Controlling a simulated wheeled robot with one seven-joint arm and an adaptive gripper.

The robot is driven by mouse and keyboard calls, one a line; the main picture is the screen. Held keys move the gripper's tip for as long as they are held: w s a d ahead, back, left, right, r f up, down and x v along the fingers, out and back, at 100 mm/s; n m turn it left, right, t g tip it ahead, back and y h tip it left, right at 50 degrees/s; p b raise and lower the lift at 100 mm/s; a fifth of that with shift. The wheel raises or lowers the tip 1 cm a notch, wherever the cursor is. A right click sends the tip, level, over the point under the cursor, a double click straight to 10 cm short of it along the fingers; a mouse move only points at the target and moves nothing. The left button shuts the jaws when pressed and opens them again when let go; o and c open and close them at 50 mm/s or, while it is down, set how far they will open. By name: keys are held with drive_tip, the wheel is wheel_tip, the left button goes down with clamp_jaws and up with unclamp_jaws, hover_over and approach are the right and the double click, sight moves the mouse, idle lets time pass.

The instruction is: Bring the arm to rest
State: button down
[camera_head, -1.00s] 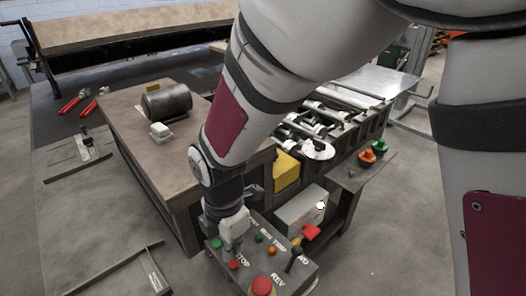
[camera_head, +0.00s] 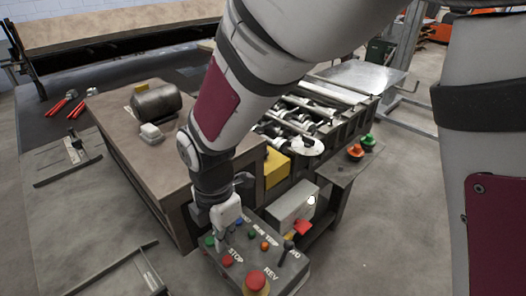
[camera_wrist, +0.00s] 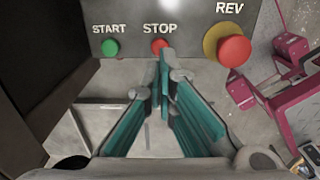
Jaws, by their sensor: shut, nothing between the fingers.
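My gripper (camera_head: 221,240) hangs at the end of my arm, just over the left part of a grey control box with coloured buttons (camera_head: 272,252). In the wrist view my gripper (camera_wrist: 163,62) is shut and empty, its teal-padded fingers drawn together at the tips. The tips overlap the lower edge of the red STOP button (camera_wrist: 158,44); I cannot tell whether they touch it. The green START button (camera_wrist: 109,47) is to their left, and the red REV button in a yellow ring (camera_wrist: 232,50) is to their right.
A brown table (camera_head: 120,118) with a dark cylinder (camera_head: 160,100) stands left of my arm. A roller machine (camera_head: 330,115) is behind it to the right. A small stand (camera_head: 348,170) carries orange and green buttons. Open floor (camera_head: 400,230) lies to the right.

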drive_tip(key=w+d+r+m+t+y, duration=0.1)
drive_tip(key=w+d+r+m+t, duration=0.1)
drive_tip(key=d+r+m, duration=1.3)
drive_tip(key=s+d+r+m+t, duration=0.1)
drive_tip(key=s+d+r+m, duration=0.2)
drive_tip(key=d+m, duration=0.3)
drive_tip(key=s+d+r+m+t+h, duration=0.1)
drive_tip(key=s+d+r+m+t, duration=0.1)
drive_tip(key=s+d+m, duration=0.4)
drive_tip(key=shift+s+d+r+m+t, duration=0.15)
drive_tip(key=shift+d+r+m+t, duration=0.35)
drive_tip(key=shift+d, duration=1.25)
drive_tip(key=shift+r, duration=0.1)
